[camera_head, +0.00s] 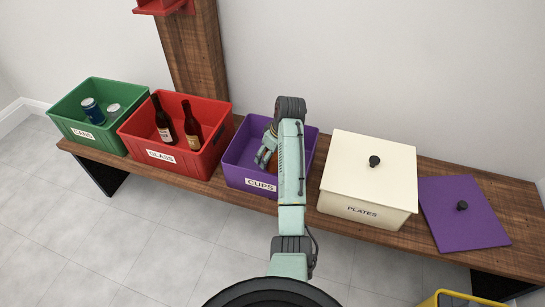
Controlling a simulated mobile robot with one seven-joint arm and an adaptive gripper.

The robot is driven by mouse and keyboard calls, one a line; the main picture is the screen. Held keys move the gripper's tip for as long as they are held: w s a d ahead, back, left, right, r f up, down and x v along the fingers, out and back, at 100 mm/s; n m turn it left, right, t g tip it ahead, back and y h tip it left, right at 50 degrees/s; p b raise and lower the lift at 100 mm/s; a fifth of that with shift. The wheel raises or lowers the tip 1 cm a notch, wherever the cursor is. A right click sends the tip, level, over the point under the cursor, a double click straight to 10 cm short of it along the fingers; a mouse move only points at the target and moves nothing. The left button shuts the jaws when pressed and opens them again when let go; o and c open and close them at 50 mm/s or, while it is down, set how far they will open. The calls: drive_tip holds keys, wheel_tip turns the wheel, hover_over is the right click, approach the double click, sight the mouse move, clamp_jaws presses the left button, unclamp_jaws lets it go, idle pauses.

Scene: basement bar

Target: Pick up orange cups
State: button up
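The purple bin labelled CUPS (240,172) stands without a lid at the middle of the wooden bench. A small patch of orange (273,164) shows inside it, next to my arm. It looks like part of an orange cup, but most of it is hidden. My arm covers the right part of the bin. I cannot tell whether the fingers are open or shut, or whether they touch the cup.
Left of it stand a red GLASS bin (148,142) with two bottles and a green CANS bin (60,117) with cans. Right are a lidded cream PLATES box (340,203) and a loose purple lid (465,225). A yellow container (452,301) shows at bottom right. A wooden post rises behind.

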drive_tip(key=c, duration=1)
